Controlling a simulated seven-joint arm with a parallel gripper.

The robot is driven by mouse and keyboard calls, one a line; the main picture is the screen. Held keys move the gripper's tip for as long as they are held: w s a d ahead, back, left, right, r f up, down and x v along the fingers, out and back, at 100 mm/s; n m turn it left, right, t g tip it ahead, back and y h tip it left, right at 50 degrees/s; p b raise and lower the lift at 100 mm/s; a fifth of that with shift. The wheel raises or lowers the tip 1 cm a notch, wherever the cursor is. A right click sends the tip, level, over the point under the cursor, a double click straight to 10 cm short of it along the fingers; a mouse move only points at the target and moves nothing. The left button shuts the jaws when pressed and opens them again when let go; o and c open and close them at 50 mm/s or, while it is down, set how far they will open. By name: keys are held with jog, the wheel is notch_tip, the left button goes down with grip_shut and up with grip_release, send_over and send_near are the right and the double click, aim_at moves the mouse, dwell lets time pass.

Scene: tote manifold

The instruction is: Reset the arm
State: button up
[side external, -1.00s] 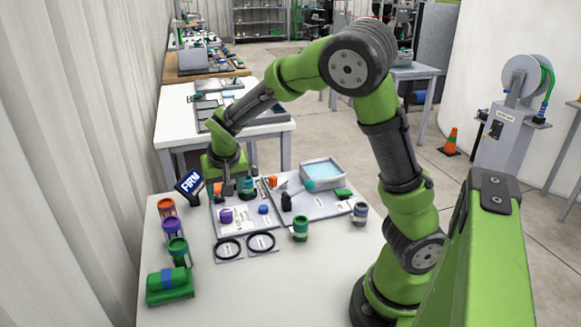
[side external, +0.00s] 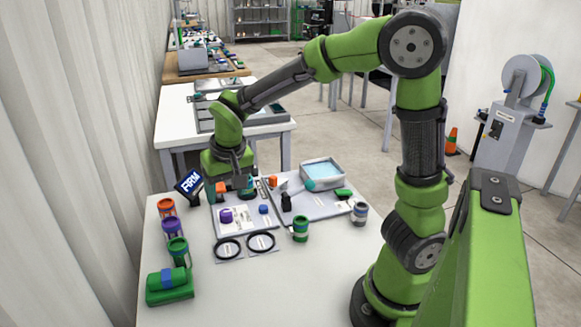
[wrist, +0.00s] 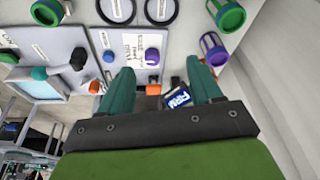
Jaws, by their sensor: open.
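My gripper (wrist: 160,70) is open in the wrist view, with two teal fingers spread apart and nothing between them. In the side external view it hangs at the back of the white table, over the back edge of the left grey panel (side external: 229,219); its fingertips are partly hidden there. The panel carries a purple knob (side external: 226,215), a blue knob (side external: 263,209) and an orange knob (side external: 221,188). In the wrist view, the purple knob (wrist: 152,56) and orange knob (wrist: 153,89) show beyond and between the fingers.
A "FIRM" sign (side external: 189,183) stands close left of my gripper. Several coloured cylinders line the left side. A second panel with a light-blue tray (side external: 323,174) lies to the right. Black rings (side external: 228,249) lie in front. The table's front middle is clear.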

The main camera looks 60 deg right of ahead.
jog(key=s+a+r+n+t+y, duration=0.1)
jog(key=s+a+r+t, duration=0.1)
jog(key=s+r, duration=0.2)
jog(key=s+a+r+n+t+y, duration=0.1)
jog(key=s+r, duration=0.3)
jog(key=s, duration=0.7)
jog(key=shift+a+t+y, duration=0.45)
jog(key=shift+t+y, duration=0.25)
